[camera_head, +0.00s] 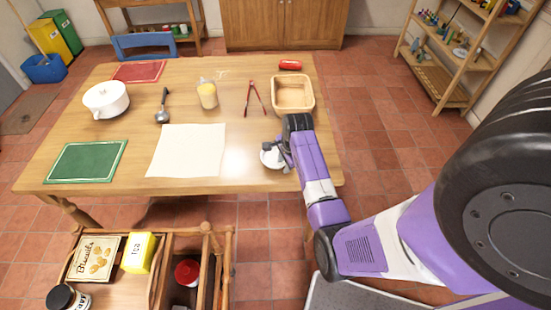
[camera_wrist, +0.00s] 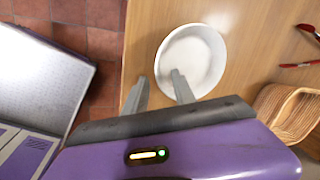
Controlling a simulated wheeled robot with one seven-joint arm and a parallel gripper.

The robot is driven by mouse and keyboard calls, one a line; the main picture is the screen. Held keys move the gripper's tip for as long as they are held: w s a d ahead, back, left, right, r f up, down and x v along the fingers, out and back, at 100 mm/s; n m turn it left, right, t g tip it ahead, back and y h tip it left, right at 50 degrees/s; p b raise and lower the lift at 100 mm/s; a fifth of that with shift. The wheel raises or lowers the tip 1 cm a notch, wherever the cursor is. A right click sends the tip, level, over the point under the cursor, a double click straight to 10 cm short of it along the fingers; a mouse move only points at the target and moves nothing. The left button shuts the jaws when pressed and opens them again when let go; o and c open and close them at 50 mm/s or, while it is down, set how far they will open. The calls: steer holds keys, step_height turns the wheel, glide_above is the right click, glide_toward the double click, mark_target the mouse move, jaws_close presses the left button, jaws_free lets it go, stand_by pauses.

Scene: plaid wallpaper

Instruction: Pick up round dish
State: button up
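A white round dish (camera_head: 270,157) sits on the wooden table near its front right edge. My gripper (camera_head: 281,147) is over or beside it and hides part of it. I cannot tell whether a finger touches the dish.
The wooden table (camera_head: 100,175) also holds a white pot (camera_head: 106,99), ladle (camera_head: 162,106), yellow-filled pitcher (camera_head: 208,95), red tongs (camera_head: 254,98), basket (camera_head: 293,93), and cream cloth (camera_head: 188,150). A wooden cart (camera_head: 122,283) stands in front.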

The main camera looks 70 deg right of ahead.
jaws_close()
steer(key=shift+f, duration=0.15)
stand_by(1.3)
